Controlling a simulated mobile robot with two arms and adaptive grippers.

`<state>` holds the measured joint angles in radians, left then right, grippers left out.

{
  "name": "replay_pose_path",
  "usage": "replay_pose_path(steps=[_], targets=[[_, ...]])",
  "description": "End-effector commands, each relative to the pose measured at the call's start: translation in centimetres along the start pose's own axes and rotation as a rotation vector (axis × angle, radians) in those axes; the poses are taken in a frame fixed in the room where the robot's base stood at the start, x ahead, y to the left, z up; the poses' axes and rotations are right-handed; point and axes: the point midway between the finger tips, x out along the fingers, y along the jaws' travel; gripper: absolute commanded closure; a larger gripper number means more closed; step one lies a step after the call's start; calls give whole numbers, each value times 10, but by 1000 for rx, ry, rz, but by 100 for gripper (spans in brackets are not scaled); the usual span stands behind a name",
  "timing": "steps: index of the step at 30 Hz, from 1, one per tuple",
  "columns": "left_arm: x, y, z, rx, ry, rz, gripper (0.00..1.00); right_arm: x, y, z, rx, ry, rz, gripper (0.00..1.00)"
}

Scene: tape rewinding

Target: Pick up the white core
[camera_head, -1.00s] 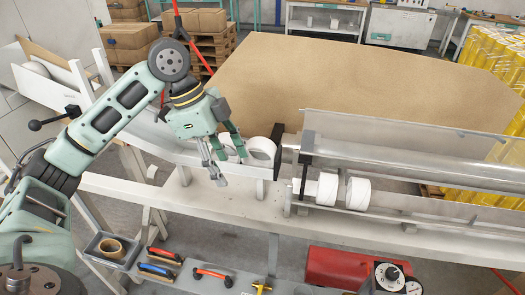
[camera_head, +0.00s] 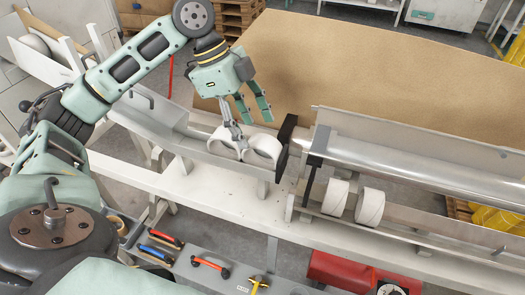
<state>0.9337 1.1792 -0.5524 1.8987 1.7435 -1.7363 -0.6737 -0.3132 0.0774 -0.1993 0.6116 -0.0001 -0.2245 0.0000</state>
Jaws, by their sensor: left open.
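Two white cores lie side by side in the grey metal trough (camera_head: 185,140), near its black end plate. My left gripper (camera_head: 254,133) is open, pointing down over these cores. One finger is in front of the cores and the other is behind them. I cannot tell whether the fingers touch a core. My right gripper is not in view.
Two white rolls (camera_head: 370,206) sit on the lower rail of the machine at right, below a long metal roller (camera_head: 420,170). A black end plate (camera_head: 285,144) stands close right of the cores. Tools with coloured handles (camera_head: 210,264) lie on the lower shelf, beside a red box (camera_head: 340,270).

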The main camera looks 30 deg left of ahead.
Motion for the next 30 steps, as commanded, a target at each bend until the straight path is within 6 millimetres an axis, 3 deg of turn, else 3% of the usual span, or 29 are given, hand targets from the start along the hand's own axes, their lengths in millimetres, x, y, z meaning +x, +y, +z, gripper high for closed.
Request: replay_pose_path(steps=[6,12,15,27,30], targets=[[29,0,1,0,-2,2,41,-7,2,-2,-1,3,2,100],[33,-1,1,0,-1,0,41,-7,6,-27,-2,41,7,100],[33,-1,1,0,-1,0,42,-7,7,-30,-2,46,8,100],[33,-1,1,0,-1,0,76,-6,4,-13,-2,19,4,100],[33,-1,1,0,-1,-1,78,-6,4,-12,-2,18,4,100]])
